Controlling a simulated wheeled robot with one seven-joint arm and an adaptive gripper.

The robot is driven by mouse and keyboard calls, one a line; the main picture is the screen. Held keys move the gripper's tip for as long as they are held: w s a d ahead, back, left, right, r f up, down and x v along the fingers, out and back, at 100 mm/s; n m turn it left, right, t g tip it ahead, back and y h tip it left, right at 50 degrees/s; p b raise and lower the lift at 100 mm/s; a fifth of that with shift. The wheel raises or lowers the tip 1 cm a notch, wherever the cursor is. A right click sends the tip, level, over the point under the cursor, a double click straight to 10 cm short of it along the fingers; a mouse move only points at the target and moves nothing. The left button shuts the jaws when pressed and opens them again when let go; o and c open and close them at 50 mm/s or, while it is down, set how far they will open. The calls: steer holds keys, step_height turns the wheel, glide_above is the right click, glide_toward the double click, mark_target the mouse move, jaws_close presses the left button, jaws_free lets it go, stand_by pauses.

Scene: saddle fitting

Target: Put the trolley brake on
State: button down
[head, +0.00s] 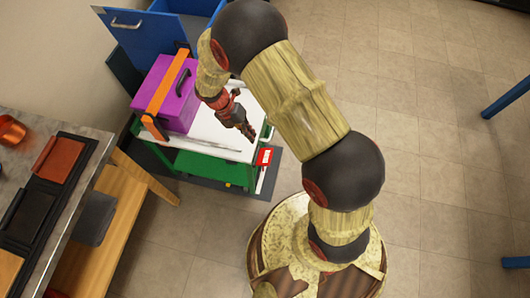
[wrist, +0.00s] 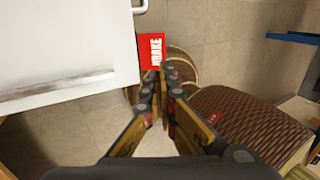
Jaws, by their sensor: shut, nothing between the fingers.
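The trolley has a white top (head: 212,130) and a green frame (head: 208,168). A red brake plate (head: 264,157) sits at its near right corner, with a narrow pale bar (head: 260,181) below it. In the wrist view the red plate (wrist: 151,50) carries white lettering that reads like BRAKE. My gripper (head: 250,135) is over the right end of the trolley top, pointing down toward the plate's side. In the wrist view my gripper (wrist: 161,75) is shut and empty, its tips just below the plate in the picture. I cannot tell whether they touch it.
A purple box (head: 170,93) with an orange strap (head: 167,90) stands on the trolley's left part. A blue cabinet (head: 148,42) is behind. A workbench with trays (head: 45,170) is at the left. The tiled floor (head: 430,120) at the right is clear, apart from blue legs (head: 507,97).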

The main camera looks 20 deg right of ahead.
mark_target(270, 157)
stand_by(0.3)
steer(key=b+x, duration=0.6)
steer(key=x, duration=0.8)
steer(key=shift+d, duration=0.1)
steer(key=shift+r+p, duration=0.1)
steer(key=shift+p, duration=0.3)
steer(key=shift+s+d+f+t+y+p, duration=0.3)
steer(key=shift+t+y+p, duration=0.15)
steer(key=shift+p, duration=0.45)
steer(key=shift+s+d+f+t+y+p, duration=0.15)
steer(key=shift+s+d+t+y+p, duration=0.15)
steer(key=shift+y+p, duration=0.6)
steer(key=shift+d+f+p, duration=0.1)
steer(key=shift+f+p, duration=0.05)
steer(key=shift+p, duration=0.45)
steer(key=shift+s+d+f+p, duration=0.15)
steer(key=shift+d+f+p, duration=0.05)
steer(key=shift+f+p, duration=0.3)
steer(key=shift+s+d+f+p, duration=0.15)
steer(key=shift+d+f+p, duration=0.1)
steer(key=shift+f+p, duration=0.25)
steer(key=shift+d+f, duration=0.15)
steer(key=shift+f, duration=0.95)
